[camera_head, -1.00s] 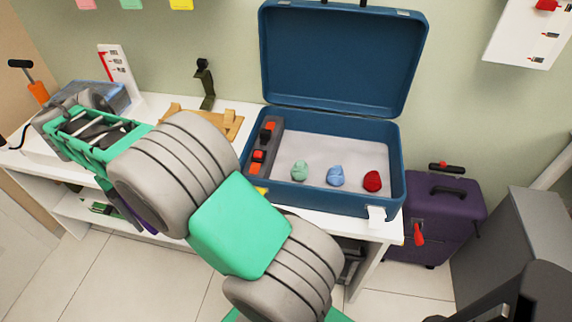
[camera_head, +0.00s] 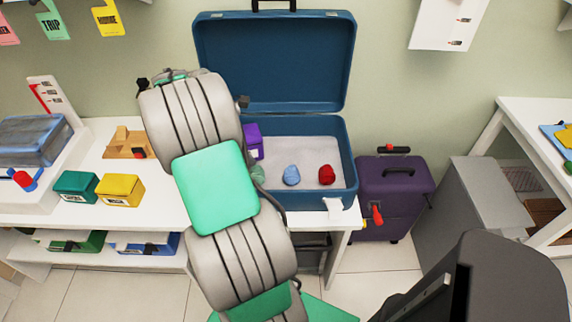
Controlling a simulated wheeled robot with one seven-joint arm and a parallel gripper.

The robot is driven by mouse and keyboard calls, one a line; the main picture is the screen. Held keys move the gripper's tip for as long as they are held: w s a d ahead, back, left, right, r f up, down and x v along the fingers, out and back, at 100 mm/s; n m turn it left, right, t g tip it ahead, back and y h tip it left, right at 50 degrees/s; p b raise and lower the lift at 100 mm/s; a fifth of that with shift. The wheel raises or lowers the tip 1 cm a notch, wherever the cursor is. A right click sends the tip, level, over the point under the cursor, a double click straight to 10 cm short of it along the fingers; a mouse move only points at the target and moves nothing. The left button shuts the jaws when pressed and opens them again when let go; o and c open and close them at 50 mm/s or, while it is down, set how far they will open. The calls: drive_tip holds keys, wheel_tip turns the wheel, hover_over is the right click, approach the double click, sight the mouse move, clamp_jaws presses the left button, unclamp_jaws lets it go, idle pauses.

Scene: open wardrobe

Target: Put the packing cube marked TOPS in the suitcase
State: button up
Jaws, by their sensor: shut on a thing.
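The purple packing cube (camera_head: 254,141) shows beside the right edge of my arm, over the left part of the open suitcase. Its label is too small to read, and part of it is hidden by my arm. My gripper's fingers are hidden behind my arm links; the cube moves with the arm, held. I cannot tell whether the cube touches the suitcase floor. The blue suitcase (camera_head: 347,173) lies open on the white bench, lid up at the back. A blue bundle (camera_head: 291,175) and a red bundle (camera_head: 326,174) lie inside; a green one (camera_head: 257,173) is partly hidden.
A green cube (camera_head: 76,186) and a yellow cube (camera_head: 120,190) stand on the white bench (camera_head: 55,214), left of my arm. A wooden stand (camera_head: 127,143) is behind them. A purple case (camera_head: 393,190) stands on the floor right of the suitcase.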

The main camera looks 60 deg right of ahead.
drive_tip(key=s+d+n, duration=0.1)
drive_tip(key=s+d, duration=0.4)
approach(294, 150)
drive_tip(key=shift+s+d+f+p, duration=0.2)
drive_tip(key=shift+s+f+p, duration=0.2)
drive_tip(key=shift+s+f, duration=0.4)
drive_tip(key=shift+d+f, duration=0.25)
drive_tip(key=shift+d, duration=0.05)
drive_tip(key=f, duration=0.3)
drive_tip(key=shift+d+f+h, duration=0.25)
drive_tip(key=shift+f+h, duration=0.05)
